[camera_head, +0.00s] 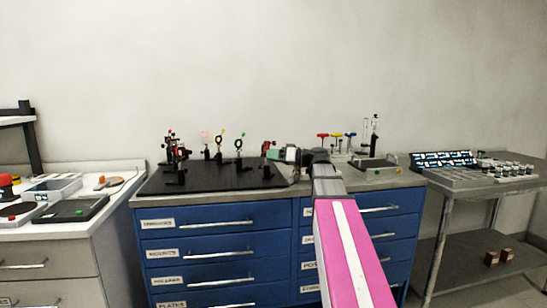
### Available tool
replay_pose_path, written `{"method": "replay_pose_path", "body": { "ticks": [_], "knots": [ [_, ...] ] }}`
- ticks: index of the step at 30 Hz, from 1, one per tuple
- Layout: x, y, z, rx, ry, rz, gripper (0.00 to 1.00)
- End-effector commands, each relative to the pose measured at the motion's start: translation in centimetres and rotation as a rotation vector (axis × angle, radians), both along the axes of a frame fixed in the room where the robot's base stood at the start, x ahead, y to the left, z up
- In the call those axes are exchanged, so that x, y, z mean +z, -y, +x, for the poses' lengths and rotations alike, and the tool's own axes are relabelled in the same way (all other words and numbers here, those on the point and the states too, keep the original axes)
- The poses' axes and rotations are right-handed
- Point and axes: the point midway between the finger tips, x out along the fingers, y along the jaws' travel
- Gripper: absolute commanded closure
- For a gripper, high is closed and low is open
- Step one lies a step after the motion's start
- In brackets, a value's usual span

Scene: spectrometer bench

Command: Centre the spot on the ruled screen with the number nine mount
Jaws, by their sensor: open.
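A black optics board (215,181) lies on the blue drawer bench. Several small mounts stand on it: a dark cluster with red knobs (174,148) at the left, a yellow-ringed mount (219,143) and a green-ringed mount (239,146) near the middle. A small red-topped part (266,147) is at the right of the board. No number on a mount is readable, and I cannot make out the ruled screen or the spot.
A side table (478,182) holds small parts. A left counter (108,215) holds a dark tray (72,209). The board's front strip looks clear.

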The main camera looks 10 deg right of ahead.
Motion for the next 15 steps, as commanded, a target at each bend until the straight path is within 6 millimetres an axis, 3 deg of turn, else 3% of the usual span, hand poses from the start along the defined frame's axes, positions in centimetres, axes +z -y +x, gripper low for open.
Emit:
{"method": "replay_pose_path", "body": {
  "ticks": [7,8,11,12,15],
  "knots": [
    [-0.01,-0.07,0.03,0.000,0.000,0.000,0.56],
    [-0.01,-0.07,0.03,0.000,0.000,0.000,0.62],
    [0.00,-0.07,0.02,0.000,0.000,0.000,0.95],
    [0.00,-0.07,0.02,0.000,0.000,0.000,1.00],
    [0.00,-0.07,0.02,0.000,0.000,0.000,1.00]
  ]
}}
